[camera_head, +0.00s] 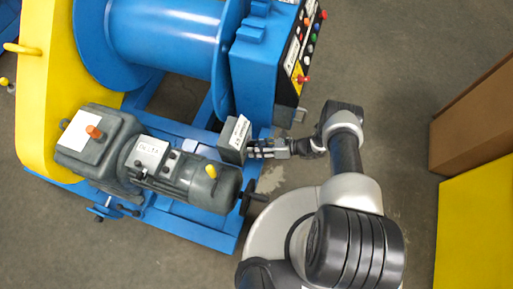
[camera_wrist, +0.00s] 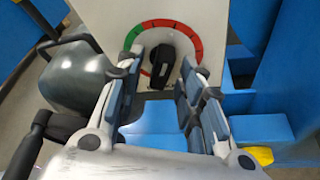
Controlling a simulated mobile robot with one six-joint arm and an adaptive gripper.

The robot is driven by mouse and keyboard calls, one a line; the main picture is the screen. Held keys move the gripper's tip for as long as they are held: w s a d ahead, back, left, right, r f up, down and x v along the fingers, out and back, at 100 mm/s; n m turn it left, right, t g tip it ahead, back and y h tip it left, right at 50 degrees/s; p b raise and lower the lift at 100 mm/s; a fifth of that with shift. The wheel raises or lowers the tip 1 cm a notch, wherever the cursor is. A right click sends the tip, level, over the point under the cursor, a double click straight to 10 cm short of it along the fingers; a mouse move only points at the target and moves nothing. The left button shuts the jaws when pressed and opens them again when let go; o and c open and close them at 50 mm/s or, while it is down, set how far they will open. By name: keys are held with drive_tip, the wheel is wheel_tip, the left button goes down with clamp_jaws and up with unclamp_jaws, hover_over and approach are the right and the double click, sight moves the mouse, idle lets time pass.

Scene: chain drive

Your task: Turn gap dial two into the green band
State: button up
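In the wrist view a dial has a black knob (camera_wrist: 163,62) on a pale plate (camera_wrist: 207,18). An arc around the knob has a green band (camera_wrist: 132,38) on its left and a red band (camera_wrist: 190,36) over its top and right. The knob looks roughly upright; I cannot tell which end is its pointer. My gripper (camera_wrist: 157,66) is open, with one finger on each side of the knob and a gap visible around it. In the head view my gripper (camera_head: 252,149) is at a small grey box (camera_head: 232,151) with a white label; the dial face is hidden there.
A grey motor (camera_head: 175,172) with a black handwheel (camera_head: 249,196) lies left of my arm on a blue frame (camera_head: 205,233). A blue control cabinet (camera_head: 255,75) with buttons stands behind my gripper. A brown box (camera_head: 475,120) and yellow block (camera_head: 475,225) stand right. Open floor lies between.

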drive_tip(key=shift+c, duration=0.4)
clamp_jaws()
idle(0.4)
drive_tip(key=n+t, duration=0.2)
drive_tip(key=n, duration=0.2)
drive_tip(key=n+t+h, duration=0.1)
drive_tip(key=n+t, duration=0.2)
drive_tip(key=n, duration=0.1)
drive_tip(key=n+t, duration=0.2)
drive_tip(key=n, duration=0.1)
drive_tip(key=shift+s+f+n+t+h, duration=0.1)
drive_tip(key=shift+s+n+t+h, duration=0.05)
drive_tip(key=shift+n+t+h, duration=0.2)
idle(0.3)
idle(0.4)
